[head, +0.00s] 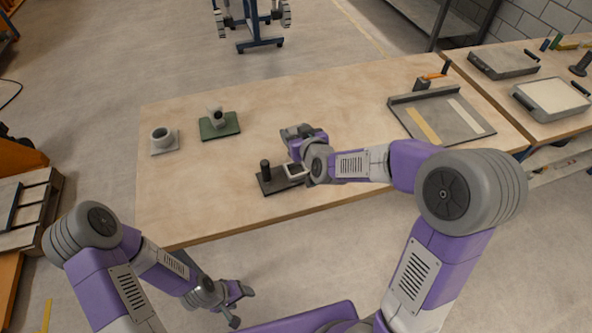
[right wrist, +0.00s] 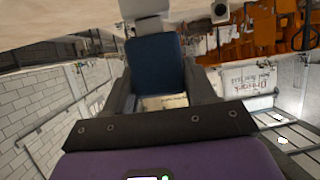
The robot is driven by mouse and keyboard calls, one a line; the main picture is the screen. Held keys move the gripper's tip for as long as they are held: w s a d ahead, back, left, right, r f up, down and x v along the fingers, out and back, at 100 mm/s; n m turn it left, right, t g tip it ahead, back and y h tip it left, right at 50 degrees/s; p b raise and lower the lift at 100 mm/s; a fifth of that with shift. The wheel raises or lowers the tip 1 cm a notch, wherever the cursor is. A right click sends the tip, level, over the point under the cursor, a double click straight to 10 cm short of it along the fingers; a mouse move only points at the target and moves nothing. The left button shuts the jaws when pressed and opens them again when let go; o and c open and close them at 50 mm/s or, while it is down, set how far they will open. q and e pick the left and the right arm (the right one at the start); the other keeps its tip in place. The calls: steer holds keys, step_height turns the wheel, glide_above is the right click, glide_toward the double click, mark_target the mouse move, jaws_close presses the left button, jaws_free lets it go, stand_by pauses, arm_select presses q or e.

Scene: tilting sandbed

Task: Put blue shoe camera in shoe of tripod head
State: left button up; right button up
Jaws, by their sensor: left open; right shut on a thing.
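My right gripper (head: 291,134) is shut on a dark blue block (right wrist: 155,62), taken to be part of the blue shoe camera; a pale grey piece (right wrist: 150,22) shows beyond it. In the head view the held thing is small and mostly hidden by the gripper, above the middle of the table. My left gripper (head: 242,306) is open and empty, below the table's front edge.
A dark base (head: 272,186) with a black post (head: 265,168) and a white-topped part (head: 295,171) lies under my right arm. A grey tray (head: 450,120) lies right. The front-left tabletop is clear.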

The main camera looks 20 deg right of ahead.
step_height(320, 180, down, 5)
steer(key=shift+f+b, duration=0.15)
steer(key=shift+b, duration=0.55)
step_height(320, 180, down, 3)
steer(key=shift+f+b, duration=0.1)
steer(key=shift+b, duration=0.55)
steer(key=shift+c, duration=0.5)
steer(key=shift+s+f, duration=0.3)
steer(key=shift+f, duration=0.1)
steer(key=shift+c, duration=1.2)
steer(key=o, duration=1.2)
steer(key=shift+w, duration=0.1)
steer(key=shift+o, duration=1.4)
steer(key=shift+w, duration=0.15)
steer(key=shift+r, duration=0.15)
steer(key=shift+r, duration=0.1)
